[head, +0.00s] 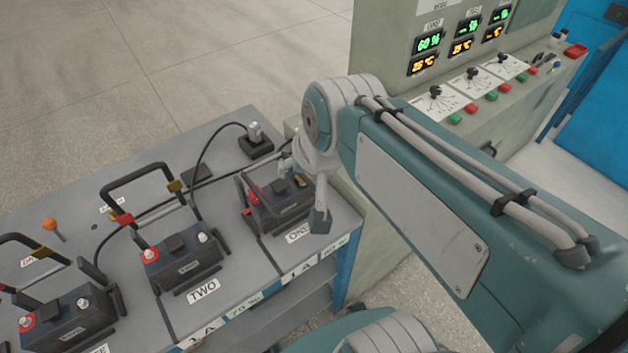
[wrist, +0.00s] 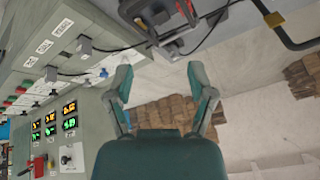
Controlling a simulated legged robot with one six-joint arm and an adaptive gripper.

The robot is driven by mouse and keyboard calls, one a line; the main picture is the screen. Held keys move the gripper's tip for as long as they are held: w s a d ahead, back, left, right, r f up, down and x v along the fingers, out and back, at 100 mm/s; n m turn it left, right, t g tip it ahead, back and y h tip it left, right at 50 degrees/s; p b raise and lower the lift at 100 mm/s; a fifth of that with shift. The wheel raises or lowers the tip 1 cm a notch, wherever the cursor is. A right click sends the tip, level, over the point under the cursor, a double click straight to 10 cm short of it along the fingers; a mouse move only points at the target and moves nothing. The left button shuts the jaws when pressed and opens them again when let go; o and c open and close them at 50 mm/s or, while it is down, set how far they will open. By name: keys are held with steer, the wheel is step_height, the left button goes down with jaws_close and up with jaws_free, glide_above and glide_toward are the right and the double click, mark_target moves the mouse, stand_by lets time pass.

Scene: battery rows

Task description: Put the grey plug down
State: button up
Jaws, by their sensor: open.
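A grey plug (head: 255,132) stands upright in a black socket block (head: 256,148) at the back of the bench in the head view, with a black cable running from it. My gripper (head: 304,190) is near the battery labelled ONE (head: 278,203), in front and to the right of that plug and apart from it. In the wrist view my gripper (wrist: 160,78) is open, with nothing visible between its fingers. Grey plugs (wrist: 85,46) and (wrist: 51,74) with cables also show on the sloped panel at the left there. I cannot tell whether either matches the head-view plug.
The battery labelled TWO (head: 182,255) and another battery (head: 68,320) stand left along the bench (head: 225,300), with raised black handles. Cables cross the bench behind them. A control cabinet (head: 400,110) with displays and knobs stands at the right. Open floor (head: 90,75) lies behind.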

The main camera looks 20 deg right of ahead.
steer(key=s+n, duration=0.1)
steer(key=s+f+n, duration=0.1)
steer(key=s, duration=0.1)
steer(key=s+n, duration=0.1)
steer(key=s, duration=0.1)
steer(key=shift+d+f+n+h, duration=0.2)
steer(key=shift+d+n+h, duration=0.1)
steer(key=shift+w, duration=0.1)
stand_by(0.9)
